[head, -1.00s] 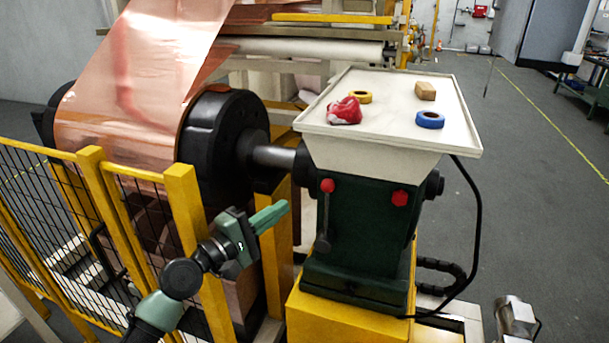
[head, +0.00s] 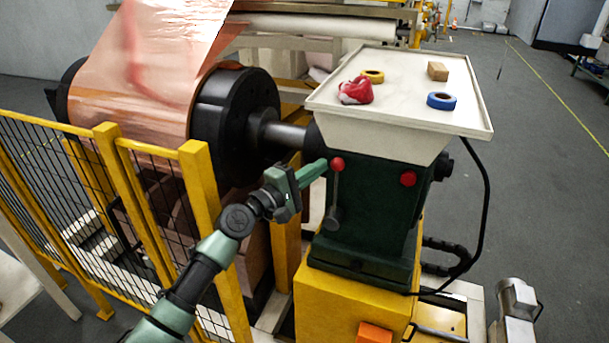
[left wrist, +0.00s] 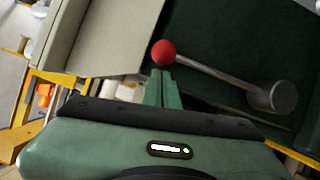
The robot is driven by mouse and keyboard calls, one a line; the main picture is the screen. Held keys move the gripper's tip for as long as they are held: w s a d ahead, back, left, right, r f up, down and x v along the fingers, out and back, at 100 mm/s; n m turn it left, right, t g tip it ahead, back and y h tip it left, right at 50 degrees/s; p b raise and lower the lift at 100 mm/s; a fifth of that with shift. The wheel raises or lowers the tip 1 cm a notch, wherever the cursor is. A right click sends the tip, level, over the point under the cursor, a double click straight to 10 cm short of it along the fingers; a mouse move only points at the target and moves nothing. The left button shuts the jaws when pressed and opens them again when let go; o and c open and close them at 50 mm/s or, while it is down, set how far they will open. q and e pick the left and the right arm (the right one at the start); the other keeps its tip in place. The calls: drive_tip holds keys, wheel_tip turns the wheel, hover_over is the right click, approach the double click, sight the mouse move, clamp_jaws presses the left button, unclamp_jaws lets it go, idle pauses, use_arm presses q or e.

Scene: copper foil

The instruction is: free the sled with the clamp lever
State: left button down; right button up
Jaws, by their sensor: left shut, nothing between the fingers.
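The clamp lever (head: 335,190) is a metal rod with a red ball knob at its top end. It stands nearly upright on the left side of the dark green block (head: 375,215), its pivot low down. In the left wrist view, the red knob (left wrist: 163,52) is just beyond the fingertips, with the rod running right to the pivot. My left gripper (head: 318,168) is shut and empty, its fingertips at the knob. I cannot tell whether they touch it. I cannot make out which part is the sled. My right gripper is not in view.
A white tray (head: 470,125) on top of the block holds tape rolls, a red cloth and a small box. A second red knob (head: 407,179) is on the block. Yellow fence posts (head: 203,200) stand close to my left arm. The copper roll (head: 130,110) is behind.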

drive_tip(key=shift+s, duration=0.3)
